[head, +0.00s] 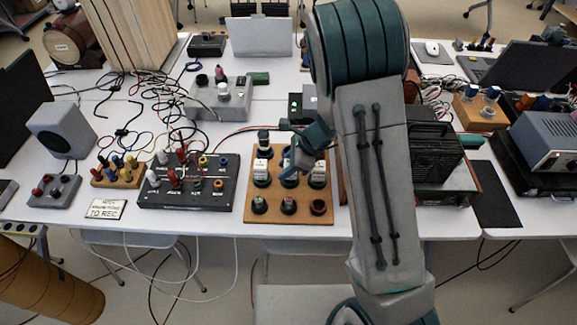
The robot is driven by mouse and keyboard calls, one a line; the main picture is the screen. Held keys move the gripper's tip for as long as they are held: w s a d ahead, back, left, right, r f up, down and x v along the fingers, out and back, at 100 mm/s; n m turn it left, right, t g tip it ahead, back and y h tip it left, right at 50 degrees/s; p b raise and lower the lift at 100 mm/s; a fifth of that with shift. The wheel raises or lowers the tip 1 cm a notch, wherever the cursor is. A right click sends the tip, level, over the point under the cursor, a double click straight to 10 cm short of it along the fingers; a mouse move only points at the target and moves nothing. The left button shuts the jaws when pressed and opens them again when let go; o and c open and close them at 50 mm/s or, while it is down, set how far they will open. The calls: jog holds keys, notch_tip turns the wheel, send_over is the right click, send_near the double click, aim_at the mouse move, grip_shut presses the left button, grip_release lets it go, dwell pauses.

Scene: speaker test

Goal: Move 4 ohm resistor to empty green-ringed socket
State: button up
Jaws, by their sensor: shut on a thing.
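A tan wooden board (248,215) on the table holds rows of dark round sockets and white-topped cylinders. Resistors with white labels stand at its left (261,171) and right (318,174), with another between them. The labels are too small to read, so I cannot tell which is 4 ohm. My arm covers the area just right of the board.
A black terminal box (188,194) with coloured knobs stands left of the board. A smaller wooden block (118,177) and a white card (106,209) lie farther left. Loose cables (175,105) run behind. A black ribbed device (435,150) stands right of my arm.

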jog(key=shift+f+b, duration=0.3)
jog(key=o, duration=1)
jog(key=shift+r+p, duration=0.5)
jog(key=v, duration=1.1)
jog(key=s+d+r+n+t+h, duration=0.1)
jog(key=s+d+r+n+h, duration=0.1)
jog(key=s+n, duration=0.4)
jog(key=s+d+r+n+h, duration=0.2)
jog(key=s+d+r+n, duration=0.2)
jog(key=s+r+n, duration=0.1)
jog(key=s+d+r+n+t+h, duration=0.1)
jog(key=s+d+r+n+h, duration=0.1)
jog(key=s+n, duration=0.5)
jog(key=shift+s+d+r+t+h+p, duration=0.15)
jog(key=shift+d+r, duration=0.2)
jog(key=shift+r, duration=0.2)
jog(key=shift+s+d+r+t+h+p, duration=0.15)
jog(key=shift+d+r, duration=0.2)
jog(key=shift+r, duration=0.25)
